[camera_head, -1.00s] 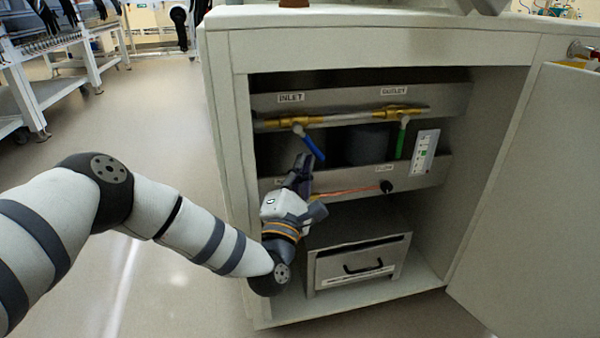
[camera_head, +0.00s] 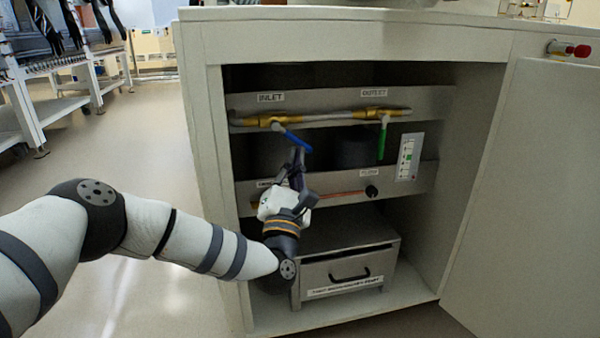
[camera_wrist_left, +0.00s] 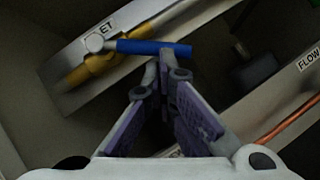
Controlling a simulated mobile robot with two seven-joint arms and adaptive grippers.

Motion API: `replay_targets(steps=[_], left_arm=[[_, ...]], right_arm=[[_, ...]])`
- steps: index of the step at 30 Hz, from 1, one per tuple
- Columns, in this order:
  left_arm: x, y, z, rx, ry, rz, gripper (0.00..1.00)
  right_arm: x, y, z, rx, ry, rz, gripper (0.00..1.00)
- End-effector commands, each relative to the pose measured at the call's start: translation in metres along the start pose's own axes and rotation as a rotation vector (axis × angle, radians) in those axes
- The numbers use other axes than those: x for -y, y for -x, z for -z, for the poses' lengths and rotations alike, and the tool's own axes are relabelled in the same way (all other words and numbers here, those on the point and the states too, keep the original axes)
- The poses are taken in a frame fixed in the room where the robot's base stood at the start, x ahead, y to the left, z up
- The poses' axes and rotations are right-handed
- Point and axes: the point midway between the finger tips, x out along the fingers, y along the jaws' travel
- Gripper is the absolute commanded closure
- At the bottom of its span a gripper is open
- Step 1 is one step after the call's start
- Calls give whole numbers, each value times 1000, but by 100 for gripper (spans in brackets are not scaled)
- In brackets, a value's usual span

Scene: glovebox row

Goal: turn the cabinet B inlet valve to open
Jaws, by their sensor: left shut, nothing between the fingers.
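The inlet valve has a blue lever handle (camera_head: 294,138) on a brass body under the INLET label (camera_head: 271,97) inside the open cabinet. The handle slants down to the right from its pivot, at an angle to the pipe. In the left wrist view the blue handle (camera_wrist_left: 155,47) lies across the top of the fingers. My left gripper (camera_head: 298,156) is shut and empty, just below the handle's free end. In the left wrist view its fingertips (camera_wrist_left: 166,62) meet at the handle's lower edge, apparently touching it. My right gripper is out of view.
The outlet valve's green handle (camera_head: 383,138) hangs down on the right of the same pipe. A lower panel (camera_head: 330,184) carries a black knob (camera_head: 371,191). A metal drawer box (camera_head: 345,270) stands below. The open door (camera_head: 520,210) is at the right.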

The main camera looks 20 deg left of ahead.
Motion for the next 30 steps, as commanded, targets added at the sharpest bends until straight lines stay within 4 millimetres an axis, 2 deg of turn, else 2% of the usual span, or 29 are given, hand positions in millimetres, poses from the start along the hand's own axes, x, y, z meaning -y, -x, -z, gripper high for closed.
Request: replay_targets(steps=[12,30], left_arm=[[1,-14,-12,1,-2,0,100],[3,-22,-23,0,-3,1,100]], right_arm=[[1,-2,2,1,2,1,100],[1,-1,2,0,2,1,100]])
